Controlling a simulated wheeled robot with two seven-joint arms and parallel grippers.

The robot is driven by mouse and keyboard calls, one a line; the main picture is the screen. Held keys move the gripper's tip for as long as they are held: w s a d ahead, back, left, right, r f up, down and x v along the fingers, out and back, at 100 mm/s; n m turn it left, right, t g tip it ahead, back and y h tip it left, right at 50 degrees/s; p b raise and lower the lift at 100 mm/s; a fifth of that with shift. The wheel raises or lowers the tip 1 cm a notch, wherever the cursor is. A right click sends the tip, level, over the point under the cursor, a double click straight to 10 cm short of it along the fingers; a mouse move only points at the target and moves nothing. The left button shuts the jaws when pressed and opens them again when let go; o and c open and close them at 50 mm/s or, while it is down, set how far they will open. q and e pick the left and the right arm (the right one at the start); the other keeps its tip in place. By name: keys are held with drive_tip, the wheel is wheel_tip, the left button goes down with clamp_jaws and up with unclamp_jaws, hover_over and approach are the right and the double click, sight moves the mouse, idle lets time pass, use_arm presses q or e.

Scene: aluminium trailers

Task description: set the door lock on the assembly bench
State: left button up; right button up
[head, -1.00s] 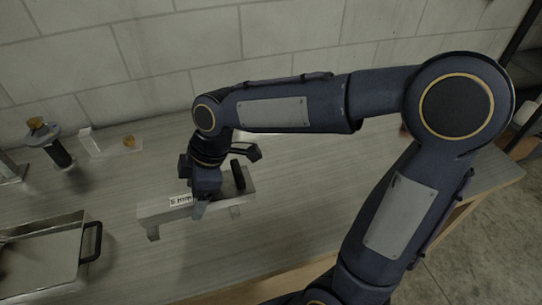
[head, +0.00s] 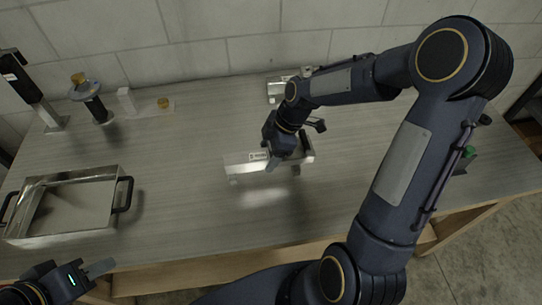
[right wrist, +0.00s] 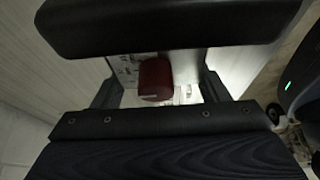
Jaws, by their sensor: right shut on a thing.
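My right gripper (head: 275,166) reaches down onto a silver metal piece (head: 240,165) with a small white label, over the middle of the bench (head: 190,215). Which part is the door lock is unclear. My left gripper (head: 85,272) is at the lower left, only partly visible, apart from everything.
A metal tray (head: 70,178) with black handles sits at the left. A small metal part (head: 277,92) lies near the wall.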

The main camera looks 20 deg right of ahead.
drive_tip(key=f, duration=0.2)
drive_tip(key=f+p, duration=0.1)
drive_tip(key=shift+w+d+f, duration=0.1)
drive_tip(key=shift+w+d, duration=0.05)
drive_tip(key=shift+d, duration=0.15)
drive_tip(key=shift+f, duration=0.25)
drive_tip(key=shift+f, duration=0.15)
drive_tip(key=o, duration=1.4)
